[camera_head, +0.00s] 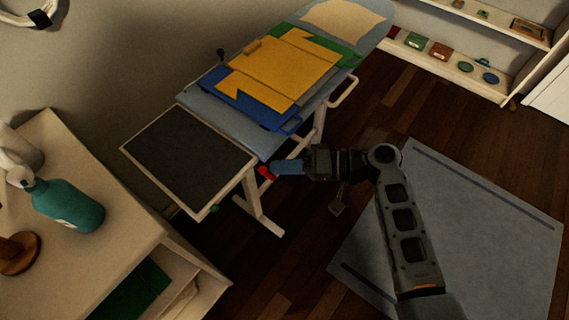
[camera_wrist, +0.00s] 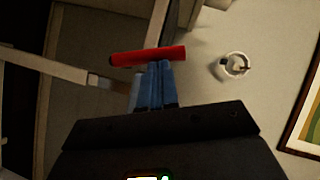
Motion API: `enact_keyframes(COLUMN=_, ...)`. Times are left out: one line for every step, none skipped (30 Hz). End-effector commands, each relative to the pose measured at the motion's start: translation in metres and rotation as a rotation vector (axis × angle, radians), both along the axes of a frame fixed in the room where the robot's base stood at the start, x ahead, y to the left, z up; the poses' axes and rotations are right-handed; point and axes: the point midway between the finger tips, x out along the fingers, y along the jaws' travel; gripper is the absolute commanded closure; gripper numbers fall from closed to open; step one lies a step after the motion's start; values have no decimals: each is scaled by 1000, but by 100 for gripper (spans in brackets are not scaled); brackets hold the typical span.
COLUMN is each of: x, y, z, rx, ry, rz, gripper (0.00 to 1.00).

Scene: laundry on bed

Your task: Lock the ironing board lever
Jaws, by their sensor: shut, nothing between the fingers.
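The ironing board (camera_head: 220,125) runs diagonally across the head view, with a blue cover and white legs. A red lever (camera_head: 266,172) shows under its near right edge. My gripper (camera_head: 274,168) is at the lever, its blue fingers pointing left. In the wrist view the red lever (camera_wrist: 148,56) lies crosswise just beyond the shut fingertips (camera_wrist: 159,66). The fingers look close to or touching the lever, but nothing is between them. I cannot tell contact for sure.
A dark framed rest panel (camera_head: 190,155) forms the board's near end. A yellow folded garment (camera_head: 285,68) lies on the board. A side table (camera_head: 110,245) with a teal bottle (camera_head: 68,204) stands at left. A grey rug (camera_head: 460,225) and a shelf (camera_head: 455,70) are at right.

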Motion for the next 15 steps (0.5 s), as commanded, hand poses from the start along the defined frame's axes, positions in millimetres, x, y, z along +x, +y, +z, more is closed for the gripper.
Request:
enact_keyframes(x=-1, y=1, z=0, rx=-5, ry=-5, rz=2, gripper=100)
enact_keyframes(x=-1, y=1, z=0, rx=-7, ry=-9, rz=2, gripper=100)
enact_keyframes(x=-2, y=1, z=0, rx=-12, ry=-15, rz=2, gripper=100)
enact_keyframes(x=-2, y=2, z=0, rx=-14, ry=-18, rz=2, gripper=100)
enact_keyframes(x=-2, y=2, z=0, rx=-17, ry=-22, rz=2, gripper=100)
enact_keyframes(x=-3, y=2, z=0, rx=-22, ry=-27, rz=3, gripper=100)
enact_keyframes(x=-3, y=2, z=0, rx=-25, ry=-31, rz=3, gripper=100)
enact_keyframes(x=-4, y=3, z=0, rx=-30, ry=-37, rz=3, gripper=100)
enact_keyframes(x=-4, y=3, z=0, rx=-37, ry=-46, rz=3, gripper=100)
enact_keyframes(x=-5, y=4, z=0, rx=-42, ry=-53, rz=3, gripper=100)
enact_keyframes(x=-5, y=4, z=0, rx=-49, ry=-62, rz=3, gripper=100)
enact_keyframes(x=-6, y=5, z=0, rx=-59, ry=-75, rz=3, gripper=100)
enact_keyframes(x=-7, y=5, z=0, rx=-69, ry=-87, rz=3, gripper=100)
enact_keyframes(x=-8, y=6, z=0, rx=-79, ry=-100, rz=3, gripper=100)
enact_keyframes(x=-10, y=7, z=0, rx=-92, ry=-118, rz=3, gripper=100)
